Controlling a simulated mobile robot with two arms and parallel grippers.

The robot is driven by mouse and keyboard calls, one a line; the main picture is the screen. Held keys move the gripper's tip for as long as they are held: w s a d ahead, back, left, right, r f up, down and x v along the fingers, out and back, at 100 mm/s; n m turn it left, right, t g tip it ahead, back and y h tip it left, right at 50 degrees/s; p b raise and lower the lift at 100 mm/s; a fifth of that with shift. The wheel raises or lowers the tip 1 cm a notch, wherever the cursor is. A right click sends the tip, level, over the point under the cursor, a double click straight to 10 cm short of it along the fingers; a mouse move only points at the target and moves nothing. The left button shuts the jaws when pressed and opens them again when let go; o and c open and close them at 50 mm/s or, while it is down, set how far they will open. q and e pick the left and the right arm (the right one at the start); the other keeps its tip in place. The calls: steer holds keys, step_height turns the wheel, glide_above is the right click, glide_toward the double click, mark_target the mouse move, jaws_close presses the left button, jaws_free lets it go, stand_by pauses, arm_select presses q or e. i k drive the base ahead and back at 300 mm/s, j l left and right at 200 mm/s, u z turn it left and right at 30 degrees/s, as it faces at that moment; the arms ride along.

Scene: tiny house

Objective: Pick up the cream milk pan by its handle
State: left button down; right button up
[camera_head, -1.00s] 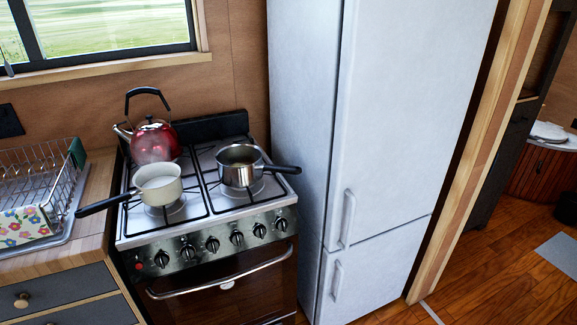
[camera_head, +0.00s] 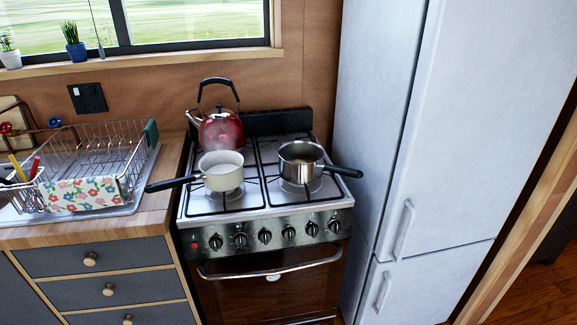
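The cream milk pan (camera_head: 223,179) stands upright on the front left burner of the stove. Its black handle (camera_head: 172,184) points left, past the stove's edge and over the wooden counter.
A steel saucepan (camera_head: 300,168) with its handle to the right sits on the right burners of the stove (camera_head: 262,208). A red kettle (camera_head: 221,131) stands behind the milk pan. A dish rack (camera_head: 85,165) is on the counter (camera_head: 110,235) at left. The fridge (camera_head: 440,140) is at right.

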mark_target(226, 182)
steer(key=i+l+u, duration=0.3)
steer(key=l, duration=0.35)
steer(key=i+l+u, duration=0.15)
steer(key=l, duration=0.2)
steer(key=i+l+u, duration=0.15)
steer(key=l, duration=0.25)
